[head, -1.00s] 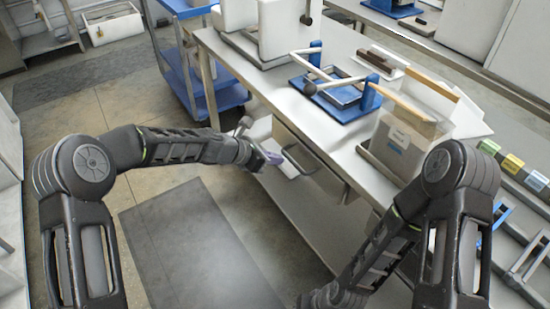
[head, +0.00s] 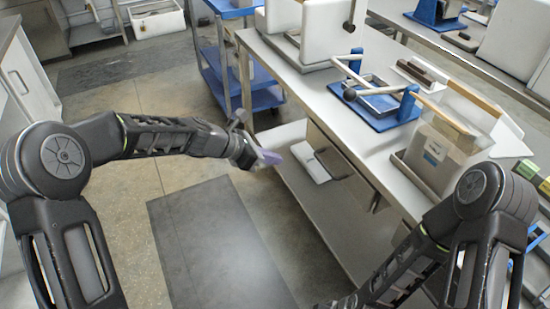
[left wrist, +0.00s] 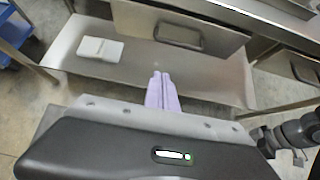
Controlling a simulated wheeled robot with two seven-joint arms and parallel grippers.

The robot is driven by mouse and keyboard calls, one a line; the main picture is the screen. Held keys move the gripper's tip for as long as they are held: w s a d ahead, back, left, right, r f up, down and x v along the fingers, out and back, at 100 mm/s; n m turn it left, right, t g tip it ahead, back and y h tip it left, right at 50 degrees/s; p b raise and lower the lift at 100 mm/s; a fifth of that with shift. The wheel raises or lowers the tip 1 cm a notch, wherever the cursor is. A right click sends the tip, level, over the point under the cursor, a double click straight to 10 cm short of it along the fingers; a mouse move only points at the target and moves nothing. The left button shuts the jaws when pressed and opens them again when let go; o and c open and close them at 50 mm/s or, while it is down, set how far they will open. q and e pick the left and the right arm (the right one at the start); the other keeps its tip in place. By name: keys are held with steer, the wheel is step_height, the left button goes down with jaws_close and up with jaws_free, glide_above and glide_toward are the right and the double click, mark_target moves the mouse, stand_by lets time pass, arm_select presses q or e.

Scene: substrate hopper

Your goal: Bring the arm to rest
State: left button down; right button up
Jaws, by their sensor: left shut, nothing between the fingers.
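My left gripper (head: 270,157) is in front of the workbench, beside its lower shelf, with nothing held. In the left wrist view its two pale purple fingers (left wrist: 162,92) lie together, shut and empty. My left arm (head: 165,137) stretches from the left towards the bench. My right arm (head: 415,250) comes down from the right along the bench front, and its gripper is out of the picture.
The workbench (head: 300,88) carries a blue-based fixture (head: 378,105) and a clear-sided hopper (head: 437,155). A drawer (head: 340,165) and a lower shelf (head: 325,220) face me. A blue cart (head: 265,98) stands behind. The floor mat (head: 215,245) is clear.

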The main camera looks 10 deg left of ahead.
stand_by(0.3)
arm_select(q)
steer(key=s+a+f+m+g+y, duration=0.1)
steer(key=s+a+f+m+y, duration=0.1)
steer(key=s+f+m, duration=0.55)
steer(key=s+a+f+m+y, duration=0.2)
steer(key=s+f+m+y, duration=0.15)
steer(key=f+m, duration=0.6)
steer(key=s+d+f+m+g+p, duration=0.1)
steer(key=s+f, duration=0.3)
steer(key=s, duration=0.7)
steer(key=s+d+f+m+g+h+p, duration=0.1)
steer(key=s+f+m, duration=0.3)
steer(key=s, duration=0.8)
steer(key=shift+d+f+m+g, duration=0.3)
steer(key=shift+d+f+g, duration=0.3)
steer(key=shift+d+g, duration=0.25)
